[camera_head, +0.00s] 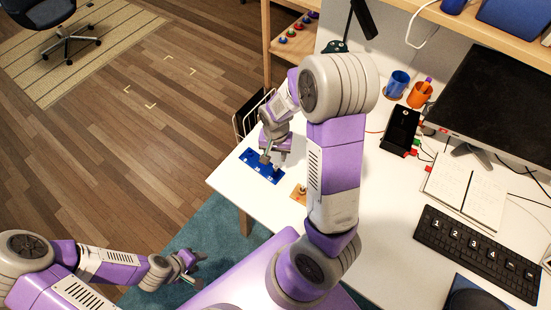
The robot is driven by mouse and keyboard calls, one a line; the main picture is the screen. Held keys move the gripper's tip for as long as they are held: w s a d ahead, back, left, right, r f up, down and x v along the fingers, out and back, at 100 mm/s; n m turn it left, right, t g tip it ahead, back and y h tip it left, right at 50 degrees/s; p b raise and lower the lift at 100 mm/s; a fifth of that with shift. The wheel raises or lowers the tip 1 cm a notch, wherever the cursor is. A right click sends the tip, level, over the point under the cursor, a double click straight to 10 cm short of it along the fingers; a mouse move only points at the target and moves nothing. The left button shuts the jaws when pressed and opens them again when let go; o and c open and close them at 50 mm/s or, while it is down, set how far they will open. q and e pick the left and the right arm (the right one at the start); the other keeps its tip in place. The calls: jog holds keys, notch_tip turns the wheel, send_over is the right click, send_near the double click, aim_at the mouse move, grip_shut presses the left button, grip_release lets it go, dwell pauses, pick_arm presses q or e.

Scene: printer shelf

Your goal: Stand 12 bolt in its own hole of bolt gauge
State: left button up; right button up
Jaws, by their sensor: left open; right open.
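The bolt gauge (246,158) is a blue plate with white marks, lying near the left edge of the white desk. My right gripper (271,162) is open, pointing down just above the gauge. A small metallic bolt-like piece (277,170) shows upright at the gauge's right part, beside the fingers; whether it is the 12 bolt, and whether it sits in a hole, I cannot tell. A small wooden block (298,193) with a metallic piece on it stands right of the gauge, partly hidden by my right arm. My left gripper (200,270) is open and empty, low at the left, away from the desk.
A wooden shelf is behind. The desk's left front corner is bare.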

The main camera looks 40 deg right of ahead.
jog(key=shift+r+p, duration=0.45)
jog(key=shift+r, duration=1.95)
